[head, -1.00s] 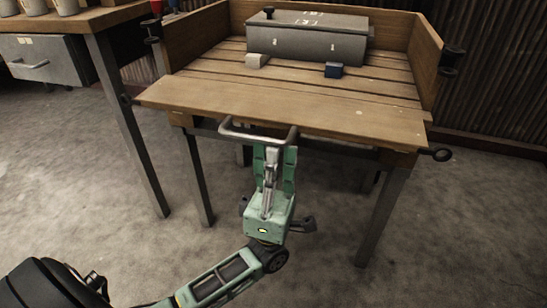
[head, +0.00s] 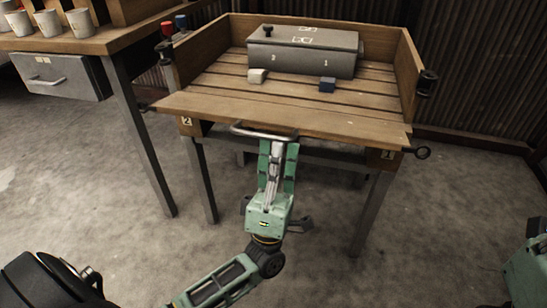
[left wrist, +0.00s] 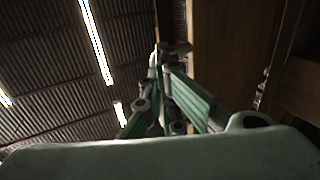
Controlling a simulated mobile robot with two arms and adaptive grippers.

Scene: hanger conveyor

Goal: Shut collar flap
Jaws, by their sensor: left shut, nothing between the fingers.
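The collar is a wooden frame (head: 407,70) around a slatted deck, with walls at the back and both sides. Its front flap (head: 300,118) is a wide board lying folded outward, not upright, with a metal bar handle (head: 243,130) at its front edge. My left gripper (head: 277,150) is shut and empty, pointing up just below the handle; I cannot tell whether it touches it. The left wrist view shows the left gripper's fingers (left wrist: 165,85) close to a wooden surface (left wrist: 225,60). My right gripper is out of view.
Black latch posts (head: 428,82) stand at the sides. A workbench with a grey drawer (head: 55,78) and several cups is at left. The floor in front is clear.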

